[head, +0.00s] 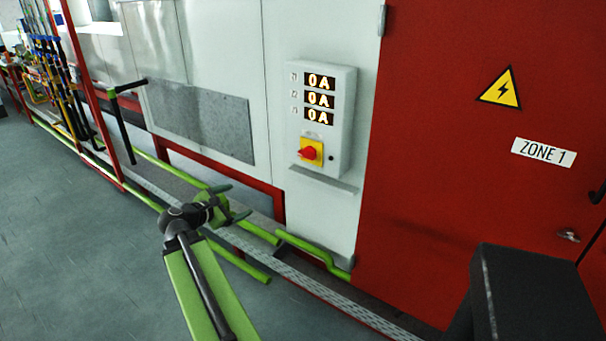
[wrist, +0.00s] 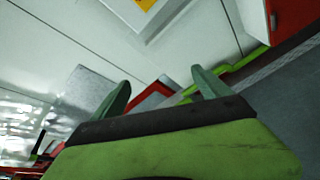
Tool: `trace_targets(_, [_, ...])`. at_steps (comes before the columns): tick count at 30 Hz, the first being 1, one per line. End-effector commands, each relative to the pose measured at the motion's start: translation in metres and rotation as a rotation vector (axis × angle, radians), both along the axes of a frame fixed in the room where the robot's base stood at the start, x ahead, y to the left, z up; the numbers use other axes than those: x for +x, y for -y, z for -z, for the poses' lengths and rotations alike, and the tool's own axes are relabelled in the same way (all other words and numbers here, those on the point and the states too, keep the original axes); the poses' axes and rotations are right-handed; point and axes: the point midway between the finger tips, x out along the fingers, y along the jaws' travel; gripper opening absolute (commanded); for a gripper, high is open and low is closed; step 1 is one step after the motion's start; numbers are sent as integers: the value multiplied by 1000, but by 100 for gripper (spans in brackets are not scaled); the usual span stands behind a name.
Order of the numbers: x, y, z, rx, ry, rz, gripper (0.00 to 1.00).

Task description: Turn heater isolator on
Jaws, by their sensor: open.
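The heater isolator is a red rotary knob (head: 308,153) on a yellow plate (head: 317,146), low on a pale grey box (head: 345,120) in the head view. Three displays (head: 319,99) above it read 0A. My gripper (head: 236,202) is open and empty in front of the wall, below and left of the knob and apart from it. In the wrist view, the two green fingers of my gripper (wrist: 160,92) are spread with nothing between them. A bit of yellow plate (wrist: 146,4) shows at the top edge there; the knob is out of that view.
A red door marked ZONE 1 (head: 543,151) stands right of the box. Green pipes (head: 305,246) run low along the wall. A grey ledge (head: 322,178) sits under the box. A dark handle (head: 124,88) juts out at left. The grey floor (head: 70,240) at left is clear.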

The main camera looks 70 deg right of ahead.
Motion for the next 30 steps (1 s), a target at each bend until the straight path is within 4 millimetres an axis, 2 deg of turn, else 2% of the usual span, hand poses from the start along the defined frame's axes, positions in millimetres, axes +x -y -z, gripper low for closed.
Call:
trace_targets(1, [-30, 33, -1, -71, -148, -1, 87])
trace_targets(3, [-60, 63, -20, -146, -350, -9, 87])
trace_targets(6, [-84, 84, -39, -199, -538, -10, 87])
trace_targets(9, [-92, 91, -48, -217, -611, -9, 87])
trace_targets(13, [-92, 94, -50, -217, -617, -10, 87])
trace_targets(16, [-95, 106, -50, -217, -615, -8, 87])
trace_targets(30, [-122, 217, -49, -217, -612, -9, 87])
